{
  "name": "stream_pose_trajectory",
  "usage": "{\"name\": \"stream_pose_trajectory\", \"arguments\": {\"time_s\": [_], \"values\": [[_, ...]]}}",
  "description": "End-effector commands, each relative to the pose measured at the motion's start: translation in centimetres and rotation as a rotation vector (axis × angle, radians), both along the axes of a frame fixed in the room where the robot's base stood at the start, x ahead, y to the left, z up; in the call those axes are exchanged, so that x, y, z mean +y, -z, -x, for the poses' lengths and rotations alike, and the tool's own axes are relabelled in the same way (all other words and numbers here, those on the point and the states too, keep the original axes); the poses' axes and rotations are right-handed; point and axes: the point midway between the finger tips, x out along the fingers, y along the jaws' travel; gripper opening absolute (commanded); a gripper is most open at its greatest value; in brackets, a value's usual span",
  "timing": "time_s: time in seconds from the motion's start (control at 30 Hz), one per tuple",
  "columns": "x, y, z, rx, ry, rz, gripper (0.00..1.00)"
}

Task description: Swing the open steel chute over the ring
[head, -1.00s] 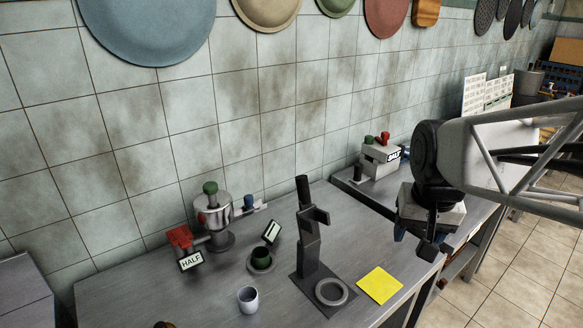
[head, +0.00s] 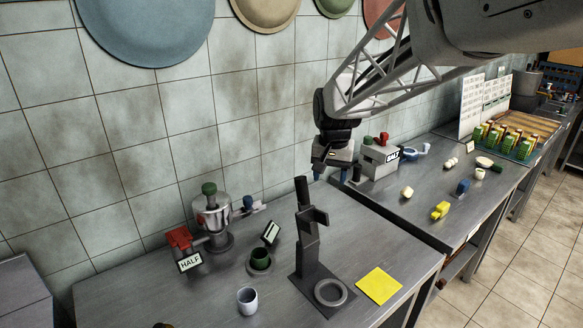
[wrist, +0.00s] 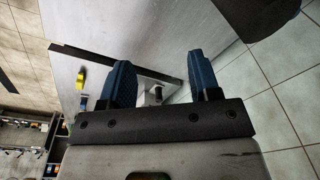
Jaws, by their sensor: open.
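A steel pot (head: 212,215) with a green knob stands on the left counter. A grey ring (head: 331,291) lies flat on the dark base of an upright dark stand (head: 308,240), to the right of and nearer than the pot. My gripper (head: 331,175) is open and empty, above the counter's back right part, right of the pot and apart from it. Its blue fingers (wrist: 162,82) are spread in the wrist view.
A red piece with a HALF sign (head: 190,262) sits left of the pot. The SALT box (head: 379,160) stands on the right counter beside my gripper.

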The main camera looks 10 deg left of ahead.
Motion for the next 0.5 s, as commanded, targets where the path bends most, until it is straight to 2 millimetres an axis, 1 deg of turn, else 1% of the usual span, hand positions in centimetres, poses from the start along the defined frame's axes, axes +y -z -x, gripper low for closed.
{"name": "stream_pose_trajectory", "arguments": {"time_s": [0.03,0.2,0.37,0.5], "values": [[1.6,0.6,-1.0,0.008,-0.009,0.001,0.57],[6.6,2.1,-3.8,0.027,-0.03,0.005,0.57],[11.7,3.9,-6.0,0.047,-0.051,0.011,0.57],[16.2,5.7,-7.6,0.063,-0.068,0.017,0.57]]}}
